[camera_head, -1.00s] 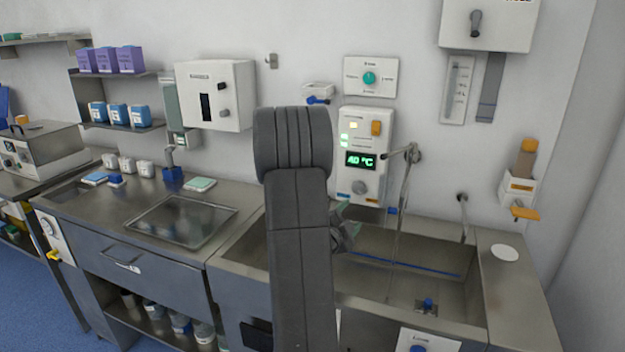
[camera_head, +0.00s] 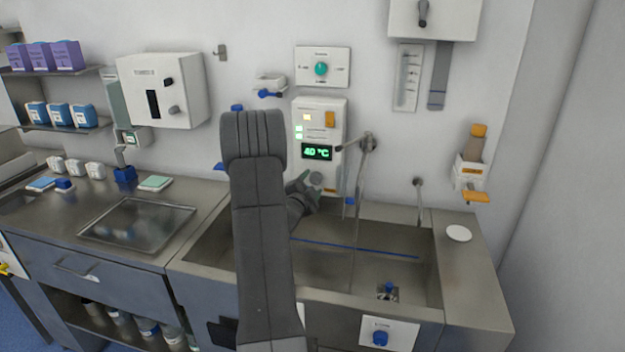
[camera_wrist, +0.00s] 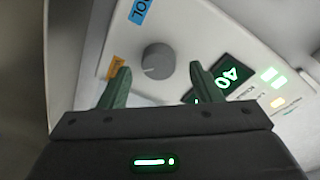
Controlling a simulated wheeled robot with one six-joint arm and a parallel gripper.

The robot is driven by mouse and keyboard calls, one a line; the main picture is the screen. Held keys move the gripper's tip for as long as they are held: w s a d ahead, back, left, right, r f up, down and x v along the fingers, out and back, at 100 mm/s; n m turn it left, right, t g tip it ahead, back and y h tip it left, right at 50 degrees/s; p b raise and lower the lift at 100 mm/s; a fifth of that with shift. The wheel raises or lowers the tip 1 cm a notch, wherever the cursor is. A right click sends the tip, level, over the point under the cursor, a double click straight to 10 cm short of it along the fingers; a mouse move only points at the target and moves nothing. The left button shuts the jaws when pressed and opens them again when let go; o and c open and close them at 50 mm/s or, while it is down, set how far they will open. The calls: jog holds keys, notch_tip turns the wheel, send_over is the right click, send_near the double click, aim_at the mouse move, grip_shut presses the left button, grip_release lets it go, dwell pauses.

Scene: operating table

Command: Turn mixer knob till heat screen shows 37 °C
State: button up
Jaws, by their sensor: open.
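The white mixer panel (camera_head: 334,132) is on the wall above the sink. Its heat screen (camera_head: 317,152) reads 40 °C in green; in the wrist view the screen (camera_wrist: 232,76) shows tilted, with "40" legible. The round grey mixer knob (camera_head: 316,178) is low on the panel, and in the wrist view the knob (camera_wrist: 158,61) lies beyond and between my fingertips. My gripper (camera_head: 304,186) is just in front of the panel, beside the knob in the head view. In the wrist view my gripper (camera_wrist: 159,74) has its two green fingers apart, with nothing between them.
A tap (camera_head: 368,143) with a hanging spout is right of the panel. The steel sink (camera_head: 330,268) is below. A white plate with a teal knob (camera_head: 321,69) is above the panel. A white wall box (camera_head: 163,90) is to the left. An orange-topped dispenser (camera_head: 471,165) is at right.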

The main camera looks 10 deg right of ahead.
jog(key=shift+x, duration=0.8)
jog(key=c, duration=1)
